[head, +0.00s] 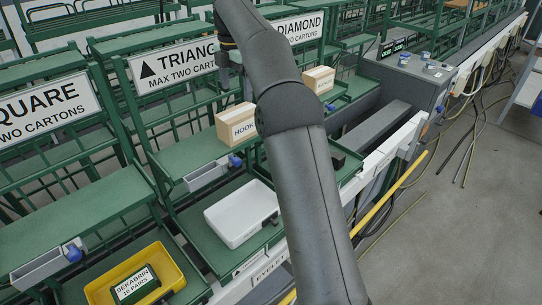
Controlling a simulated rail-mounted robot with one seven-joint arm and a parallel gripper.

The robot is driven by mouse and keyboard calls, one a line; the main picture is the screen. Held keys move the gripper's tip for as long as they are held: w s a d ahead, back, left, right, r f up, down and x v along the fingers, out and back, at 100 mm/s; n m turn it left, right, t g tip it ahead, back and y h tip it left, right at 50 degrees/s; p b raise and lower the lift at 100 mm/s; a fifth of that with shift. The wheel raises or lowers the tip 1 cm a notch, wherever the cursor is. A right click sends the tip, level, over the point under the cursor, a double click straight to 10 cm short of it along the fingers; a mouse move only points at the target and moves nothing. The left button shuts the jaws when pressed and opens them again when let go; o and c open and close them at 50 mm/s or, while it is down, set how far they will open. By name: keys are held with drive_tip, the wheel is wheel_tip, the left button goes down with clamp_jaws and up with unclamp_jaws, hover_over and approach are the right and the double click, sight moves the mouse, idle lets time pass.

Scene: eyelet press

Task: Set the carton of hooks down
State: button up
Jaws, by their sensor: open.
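The carton of hooks (233,128) is a small tan box with a white label that reads "HOO…". It sits on the green shelf of the rack marked triangle (213,152), and my arm covers the right end of its label. My gripper (224,84) hangs dark and narrow above and slightly left of the carton, in front of the triangle sign (175,63). It is open and appears apart from the carton, with nothing seen in it. Its fingertips are small and hard to make out.
Another tan carton (319,80) stands on the diamond rack. A white tray (212,216) sits empty on a lower shelf. A yellow tray (176,272) holds a dark green labelled box (135,285). A grey machine (415,82) stands at right. Cables lie on the floor.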

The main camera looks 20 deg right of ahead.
drive_tip(key=s+a+m, duration=0.1)
drive_tip(key=s+m, duration=0.5)
drive_tip(key=s, duration=0.3)
drive_tip(key=s+f+m, duration=0.5)
drive_tip(key=s, duration=0.5)
drive_tip(key=s+f+m, duration=0.5)
drive_tip(key=s+m, duration=0.1)
drive_tip(key=s, duration=0.5)
drive_tip(key=s+f+m+t, duration=0.1)
drive_tip(key=s+f+m, duration=0.4)
drive_tip(key=s, duration=0.5)
drive_tip(key=shift+s+f+m, duration=0.15)
drive_tip(key=shift+f+m, duration=0.25)
drive_tip(key=shift+d, duration=0.1)
drive_tip(key=shift+f+b, duration=0.95)
drive_tip(key=shift+f, duration=0.15)
